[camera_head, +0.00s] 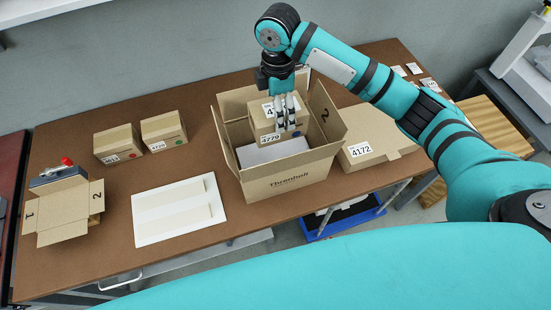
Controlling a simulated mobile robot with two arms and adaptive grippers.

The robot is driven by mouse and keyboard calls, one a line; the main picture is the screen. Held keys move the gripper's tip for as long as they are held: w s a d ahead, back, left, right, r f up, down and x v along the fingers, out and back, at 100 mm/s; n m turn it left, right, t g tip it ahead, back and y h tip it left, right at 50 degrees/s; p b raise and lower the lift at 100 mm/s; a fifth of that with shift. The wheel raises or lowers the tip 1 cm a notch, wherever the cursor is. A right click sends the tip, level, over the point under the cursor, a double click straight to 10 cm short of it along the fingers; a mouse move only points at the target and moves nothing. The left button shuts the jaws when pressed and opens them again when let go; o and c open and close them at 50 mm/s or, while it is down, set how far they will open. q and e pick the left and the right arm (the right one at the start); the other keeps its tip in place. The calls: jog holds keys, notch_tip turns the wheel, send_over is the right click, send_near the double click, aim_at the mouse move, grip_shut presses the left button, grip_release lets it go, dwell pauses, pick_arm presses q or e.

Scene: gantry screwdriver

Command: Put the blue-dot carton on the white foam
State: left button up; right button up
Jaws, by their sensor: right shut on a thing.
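My right gripper (287,122) reaches down into the large open cardboard box (290,180) and is shut on a small brown carton (263,118) with a white number label. A white block (273,152) lies in the front of the same box, close to the carton. A flat white panel (150,228) with two pale beige strips lies on the table left of the box. I cannot tell for sure which white piece is the foam. My left gripper is not in view.
Two small cartons stand at the back left, one with a red dot (118,144) and one with a green dot (164,131). A small open box (60,210) is at the left. A flat carton labelled 4172 (375,152) lies right of the large box, whose flaps stand up.

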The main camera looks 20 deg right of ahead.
notch_tip(320, 180, down, 6)
jog(key=b, duration=0.3)
jog(key=shift+w, duration=0.15)
jog(key=shift+f+p, duration=0.55)
jog(key=shift+f, duration=4.5)
jog(key=o, duration=1.5)
jog(key=shift+f, duration=0.1)
notch_tip(320, 180, up, 12)
jog(key=shift+w+r+b, duration=0.1)
jog(key=shift+r+b, duration=0.05)
jog(key=shift+b, duration=0.4)
